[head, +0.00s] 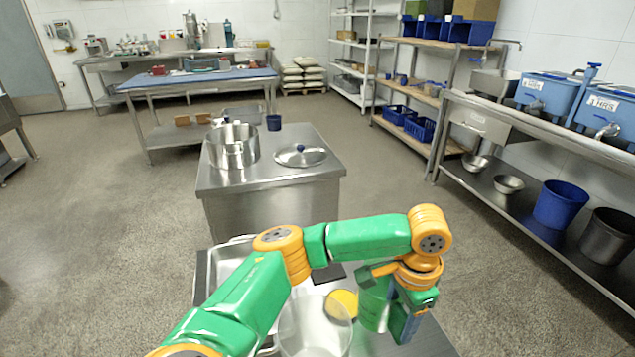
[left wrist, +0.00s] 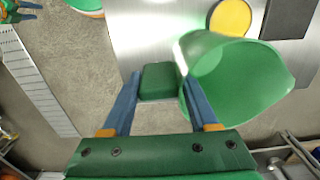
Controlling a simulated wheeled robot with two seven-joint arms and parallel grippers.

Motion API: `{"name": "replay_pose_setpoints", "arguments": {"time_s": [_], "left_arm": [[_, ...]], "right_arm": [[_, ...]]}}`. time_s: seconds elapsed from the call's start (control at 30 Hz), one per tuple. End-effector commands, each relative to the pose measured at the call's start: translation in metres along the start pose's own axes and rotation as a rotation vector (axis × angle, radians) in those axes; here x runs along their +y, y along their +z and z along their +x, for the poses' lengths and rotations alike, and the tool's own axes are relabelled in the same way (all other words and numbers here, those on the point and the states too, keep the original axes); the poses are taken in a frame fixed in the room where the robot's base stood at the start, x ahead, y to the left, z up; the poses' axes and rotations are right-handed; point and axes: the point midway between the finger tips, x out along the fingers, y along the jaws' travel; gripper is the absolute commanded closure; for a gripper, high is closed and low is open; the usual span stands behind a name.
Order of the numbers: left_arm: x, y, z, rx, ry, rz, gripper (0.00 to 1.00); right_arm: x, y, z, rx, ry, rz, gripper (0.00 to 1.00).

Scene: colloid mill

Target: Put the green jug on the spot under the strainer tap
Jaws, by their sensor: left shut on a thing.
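The green jug (head: 374,306) is at the front, beside my left gripper (head: 404,322). In the left wrist view the green jug (left wrist: 240,72) has its open mouth in sight and looks empty. The blue fingers of my left gripper (left wrist: 158,84) are shut on the jug's green handle. The jug seems to be over or close to the grey worktop; I cannot tell whether it touches. Two blue tanks with taps (head: 548,92) (head: 610,110) stand on the right bench. I cannot tell which tap is the strainer's.
A clear container (head: 314,328) and a yellow disc (head: 343,302) are left of the jug. A steel table ahead holds a pot (head: 232,150) and a lid (head: 300,155). Bowls and buckets (head: 561,205) fill the right bench's lower shelf. Open floor lies between.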

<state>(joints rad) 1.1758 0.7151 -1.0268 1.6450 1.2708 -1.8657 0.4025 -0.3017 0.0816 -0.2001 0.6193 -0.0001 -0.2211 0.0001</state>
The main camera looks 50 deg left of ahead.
Motion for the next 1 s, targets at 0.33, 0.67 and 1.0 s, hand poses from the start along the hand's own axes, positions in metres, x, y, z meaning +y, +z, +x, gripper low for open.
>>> {"name": "replay_pose_setpoints", "arguments": {"time_s": [0.33, 0.67, 1.0], "left_arm": [[0.001, 0.001, 0.051, -0.003, 0.0, -0.002, 1.0], [0.002, 0.0, 0.101, 0.001, -0.001, 0.0, 1.0], [0.002, 0.0, 0.102, 0.0, -0.001, 0.0, 0.21]], "right_arm": [[0.0, 0.0, 0.009, 0.001, 0.0, 0.0, 0.5], [0.0, 0.0, 0.017, 0.003, 0.0, 0.001, 0.5], [-0.002, -0.001, 0.016, 0.004, -0.002, 0.001, 0.5]]}}
